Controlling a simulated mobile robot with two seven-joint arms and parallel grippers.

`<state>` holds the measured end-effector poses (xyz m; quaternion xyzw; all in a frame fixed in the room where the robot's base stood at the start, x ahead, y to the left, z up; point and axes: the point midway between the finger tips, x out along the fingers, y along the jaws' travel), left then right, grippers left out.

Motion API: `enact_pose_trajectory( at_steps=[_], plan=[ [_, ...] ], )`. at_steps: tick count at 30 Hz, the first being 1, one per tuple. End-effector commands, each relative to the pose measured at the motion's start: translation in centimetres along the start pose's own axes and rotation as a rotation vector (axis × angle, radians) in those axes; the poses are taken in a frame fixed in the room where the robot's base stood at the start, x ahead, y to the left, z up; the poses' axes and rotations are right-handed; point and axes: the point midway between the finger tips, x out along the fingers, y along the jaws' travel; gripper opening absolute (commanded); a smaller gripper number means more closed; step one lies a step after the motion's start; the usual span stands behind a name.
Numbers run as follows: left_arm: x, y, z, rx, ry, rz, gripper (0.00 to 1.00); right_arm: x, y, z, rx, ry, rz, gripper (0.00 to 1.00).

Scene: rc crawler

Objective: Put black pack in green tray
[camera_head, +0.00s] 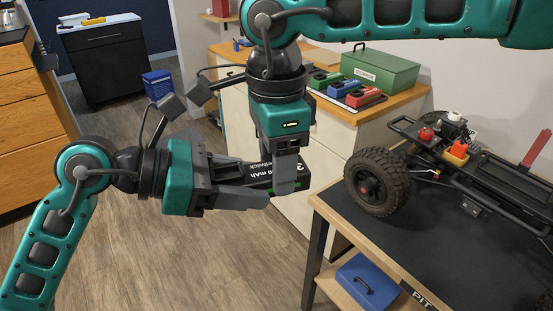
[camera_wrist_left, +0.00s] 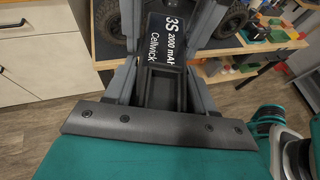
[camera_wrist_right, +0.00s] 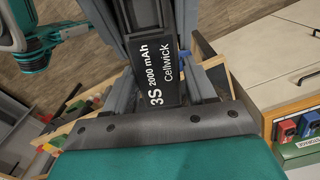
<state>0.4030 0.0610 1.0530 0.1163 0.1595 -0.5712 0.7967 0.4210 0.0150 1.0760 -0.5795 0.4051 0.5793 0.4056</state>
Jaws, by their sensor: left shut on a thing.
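The black pack (camera_head: 258,172), with white lettering reading 3S 2000 mAh Cellwick, is held in the air over the floor. My left gripper (camera_head: 268,190) is shut on it. The pack also shows between the left fingers in the left wrist view (camera_wrist_left: 167,38). My right gripper (camera_head: 288,172) points down at the pack's right end, with its fingers around it. In the right wrist view the pack (camera_wrist_right: 155,70) lies between those fingers, but whether they grip it is unclear. The green tray (camera_head: 322,78) stands on the wooden-topped cabinet behind, leftmost of three coloured trays.
A blue tray (camera_head: 343,87) and a red tray (camera_head: 366,97) stand beside the green one. A green box (camera_head: 380,70) is behind them. The crawler (camera_head: 455,165) stands on a black-topped workbench (camera_head: 420,240) at right. A blue case (camera_head: 367,280) is on its lower shelf.

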Motion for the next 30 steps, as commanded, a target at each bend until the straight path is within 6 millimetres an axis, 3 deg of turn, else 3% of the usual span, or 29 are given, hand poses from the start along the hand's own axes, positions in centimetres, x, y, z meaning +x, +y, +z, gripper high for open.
enact_pose_trajectory(
  at_steps=[14, 15, 23, 30],
  plan=[
    [0.07, -0.39, 0.15, 0.005, -0.003, -0.012, 0.11, -0.09, -0.24, -0.06, 0.002, -0.001, -0.009, 0.07],
    [0.07, -0.41, 0.16, 0.005, -0.003, -0.012, 0.58, -0.17, -0.28, -0.05, 0.002, -0.002, -0.011, 0.02],
    [0.06, -0.29, 0.09, 0.003, -0.002, -0.009, 0.83, -0.15, -0.20, -0.01, 0.002, -0.002, -0.008, 0.00],
    [0.00, -0.16, 0.04, 0.001, 0.000, -0.005, 0.84, -0.12, -0.13, 0.00, 0.001, -0.001, -0.005, 0.00]
  ],
)
